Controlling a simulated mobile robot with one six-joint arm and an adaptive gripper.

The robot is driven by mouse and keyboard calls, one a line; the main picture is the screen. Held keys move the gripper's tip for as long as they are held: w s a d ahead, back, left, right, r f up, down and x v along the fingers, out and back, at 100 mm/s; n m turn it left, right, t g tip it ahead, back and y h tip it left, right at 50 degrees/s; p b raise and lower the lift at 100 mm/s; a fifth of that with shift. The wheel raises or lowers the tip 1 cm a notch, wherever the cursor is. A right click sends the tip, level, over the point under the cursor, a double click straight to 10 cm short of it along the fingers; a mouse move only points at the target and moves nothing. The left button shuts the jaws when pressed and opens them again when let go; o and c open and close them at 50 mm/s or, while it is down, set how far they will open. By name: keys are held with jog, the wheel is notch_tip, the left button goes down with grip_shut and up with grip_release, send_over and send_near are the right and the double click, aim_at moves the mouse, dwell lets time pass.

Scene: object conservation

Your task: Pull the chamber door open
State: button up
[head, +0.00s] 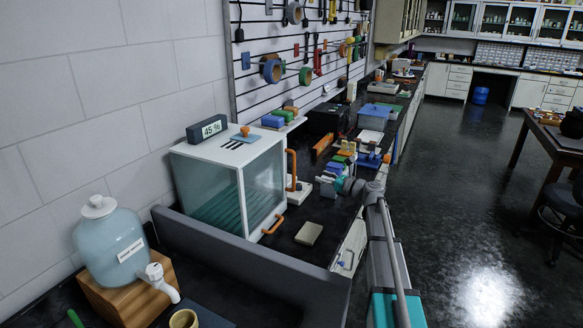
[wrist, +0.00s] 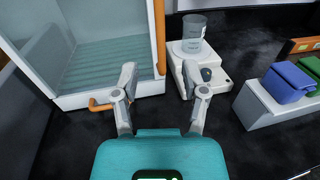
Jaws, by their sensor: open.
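The chamber (head: 205,155) is a white box with a glass front on the bench, with a "45 %" display (head: 211,128) on top. Its glass door (head: 262,182) looks shut. An upright orange handle (head: 291,170) is at the door's far edge, and a lower orange handle (head: 272,226) is at the bottom. In the wrist view the upright handle (wrist: 160,40) appears between and beyond the fingertips of my gripper (wrist: 160,75). The gripper is open and empty. The lower handle (wrist: 98,104) shows left of the left finger. In the head view the fingertips are hard to make out.
A white device with a clear beaker (wrist: 193,30) stands close right of the upright handle. Blue and green blocks (wrist: 288,82) sit further right. A beige block (head: 309,233) lies before the chamber. A grey barrier (head: 250,265) and a jug (head: 108,240) are at left.

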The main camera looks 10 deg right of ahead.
jog(key=x, duration=1.3)
jog(key=shift+w+a, duration=0.15)
jog(key=shift+a, duration=0.05)
grip_shut()
jog(key=shift+a, duration=0.1)
